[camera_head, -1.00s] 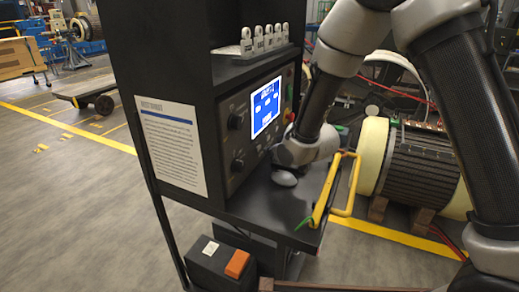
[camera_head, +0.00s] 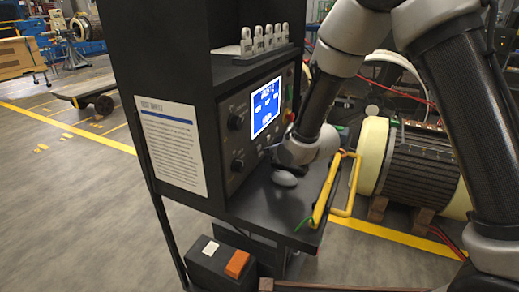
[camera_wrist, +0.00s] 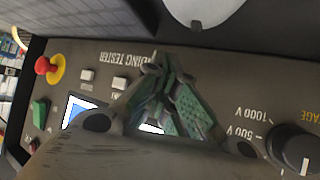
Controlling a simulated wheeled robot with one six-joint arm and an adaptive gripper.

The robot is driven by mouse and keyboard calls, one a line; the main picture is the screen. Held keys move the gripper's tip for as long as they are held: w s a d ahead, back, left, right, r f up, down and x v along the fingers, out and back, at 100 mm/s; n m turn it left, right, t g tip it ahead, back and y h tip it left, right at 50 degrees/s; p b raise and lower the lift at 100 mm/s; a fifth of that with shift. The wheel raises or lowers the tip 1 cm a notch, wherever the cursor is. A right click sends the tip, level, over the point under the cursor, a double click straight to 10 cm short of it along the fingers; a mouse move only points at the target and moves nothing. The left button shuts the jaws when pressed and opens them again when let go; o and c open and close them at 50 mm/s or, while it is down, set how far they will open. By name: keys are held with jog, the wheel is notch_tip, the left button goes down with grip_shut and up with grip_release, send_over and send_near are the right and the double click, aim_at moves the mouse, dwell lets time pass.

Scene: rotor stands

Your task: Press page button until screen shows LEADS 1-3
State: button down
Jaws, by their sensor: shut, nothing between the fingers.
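The tester's screen (camera_head: 266,104) is lit blue and white in the head view; its text is too small to read. In the wrist view the panel appears upside down, and my fingers cover much of the screen (camera_wrist: 76,108). Contact with the panel cannot be told. In the head view my wrist hides the fingers.
A red stop button on yellow (camera_wrist: 47,66), a green switch (camera_wrist: 39,112) and a voltage knob (camera_wrist: 291,147) are on the panel. A yellow handle (camera_head: 343,185) stands at the right of the shelf (camera_head: 262,203). A rotor (camera_head: 420,160) lies to the right.

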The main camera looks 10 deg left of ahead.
jog(key=shift+a, duration=0.15)
jog(key=shift+w+a, duration=0.15)
jog(key=shift+a, duration=0.1)
jog(key=shift+w+a, duration=0.15)
jog(key=shift+a, duration=0.2)
dwell(0.8)
jog(key=shift+d, duration=0.1)
jog(key=shift+s+d, duration=0.3)
jog(key=shift+d, duration=0.35)
jog(key=shift+s+d, duration=0.3)
jog(key=shift+d, duration=0.5)
jog(key=shift+s+d, duration=0.25)
jog(key=shift+d, duration=0.5)
jog(key=shift+s+d, duration=0.3)
jog(key=shift+d, duration=0.5)
jog(key=shift+r, duration=0.1)
